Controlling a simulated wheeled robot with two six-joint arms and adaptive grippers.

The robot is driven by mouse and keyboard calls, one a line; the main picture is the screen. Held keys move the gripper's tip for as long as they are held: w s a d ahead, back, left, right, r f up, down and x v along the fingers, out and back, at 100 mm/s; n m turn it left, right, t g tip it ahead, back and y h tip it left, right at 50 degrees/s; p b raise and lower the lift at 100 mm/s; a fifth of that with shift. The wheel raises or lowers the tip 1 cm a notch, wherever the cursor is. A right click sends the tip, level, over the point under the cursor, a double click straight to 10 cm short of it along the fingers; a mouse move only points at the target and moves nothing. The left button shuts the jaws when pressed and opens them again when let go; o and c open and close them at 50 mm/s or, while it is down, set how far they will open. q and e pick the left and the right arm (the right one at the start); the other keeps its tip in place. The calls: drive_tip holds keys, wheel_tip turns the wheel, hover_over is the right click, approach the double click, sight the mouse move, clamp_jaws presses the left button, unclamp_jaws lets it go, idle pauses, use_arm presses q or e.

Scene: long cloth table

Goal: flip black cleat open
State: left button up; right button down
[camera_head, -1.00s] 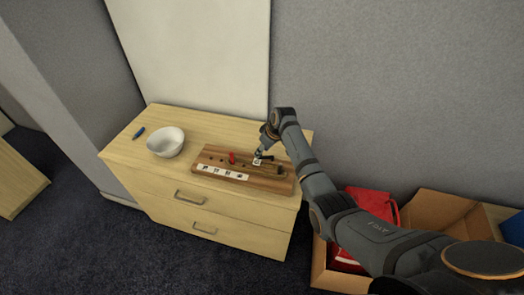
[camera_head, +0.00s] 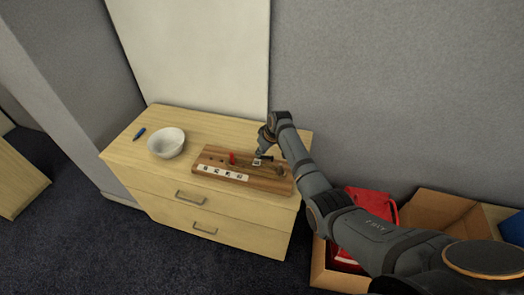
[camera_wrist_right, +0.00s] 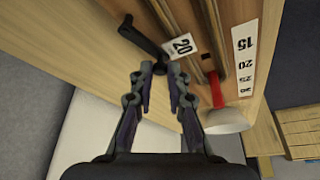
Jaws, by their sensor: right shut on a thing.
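A wooden board (camera_head: 213,152) with a strip of white number labels lies on the drawer cabinet. In the head view, my right gripper (camera_head: 262,157) is low over the board's right part and hides most of the cleat. My left gripper is not in view.
A red lever (camera_head: 232,158) stands on the board, left of my right gripper. A white bowl (camera_head: 166,143) and a blue pen-like object (camera_head: 139,134) are on the cabinet's left side. A cardboard box (camera_head: 440,212) with red items (camera_head: 376,203) stands on the floor at right.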

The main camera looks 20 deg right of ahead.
sight(267, 165)
drive_tip(key=m, duration=0.1)
drive_tip(key=w+m+h, duration=0.1)
drive_tip(key=m, duration=0.1)
drive_tip(key=shift+d+p, duration=0.15)
drive_tip(key=shift+p, duration=0.25)
drive_tip(key=c, duration=1.3)
unclamp_jaws()
drive_tip(key=v, duration=1.2)
drive_tip(key=shift+s+f, duration=0.1)
